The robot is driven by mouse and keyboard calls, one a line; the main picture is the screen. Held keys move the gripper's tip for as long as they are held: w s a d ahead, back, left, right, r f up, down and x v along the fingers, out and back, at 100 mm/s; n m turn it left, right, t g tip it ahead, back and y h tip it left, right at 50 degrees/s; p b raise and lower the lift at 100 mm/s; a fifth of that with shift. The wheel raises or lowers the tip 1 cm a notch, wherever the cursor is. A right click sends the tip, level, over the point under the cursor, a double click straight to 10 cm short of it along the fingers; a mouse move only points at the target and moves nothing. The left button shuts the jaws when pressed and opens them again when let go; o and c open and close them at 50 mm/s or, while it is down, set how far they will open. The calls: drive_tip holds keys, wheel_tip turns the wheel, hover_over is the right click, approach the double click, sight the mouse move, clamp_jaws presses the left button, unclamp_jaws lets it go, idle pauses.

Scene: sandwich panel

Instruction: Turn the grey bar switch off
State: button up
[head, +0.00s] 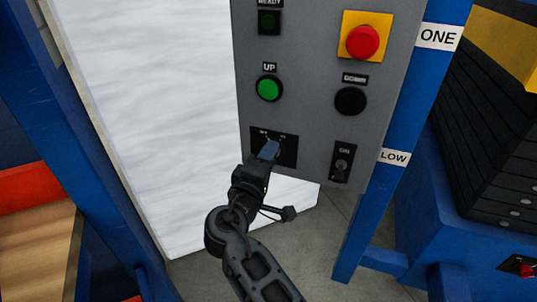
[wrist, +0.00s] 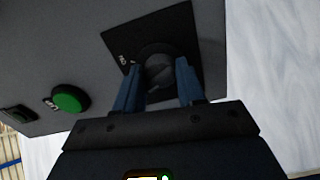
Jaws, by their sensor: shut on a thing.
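The grey bar switch (wrist: 158,74) is a dark round knob with a raised bar, set on a black square plate (wrist: 121,38). In the head view the plate (head: 289,151) is low on the panel's left, and my gripper hides most of the knob. My gripper (head: 270,149) reaches it from below. In the wrist view my gripper (wrist: 158,66) has its blue fingers on both sides of the bar and is shut on it. The small plate labels are too blurred to read surely.
The grey panel (head: 310,85) also carries a green UP button (head: 268,88), a black button (head: 350,101), a red button on yellow (head: 363,42) and a small key switch (head: 342,164). Blue posts (head: 372,205) stand on both sides. Bare floor (head: 318,235) lies below the panel.

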drive_tip(key=shift+n, duration=0.6)
drive_tip(key=shift+n+p, duration=0.3)
drive_tip(key=o, duration=1)
drive_tip(key=shift+o, duration=0.2)
drive_tip(key=shift+s+a, duration=0.1)
drive_tip(key=b+v, duration=0.1)
drive_tip(key=v, duration=0.6)
drive_tip(key=shift+s, duration=0.3)
drive_tip(key=shift+a, duration=0.1)
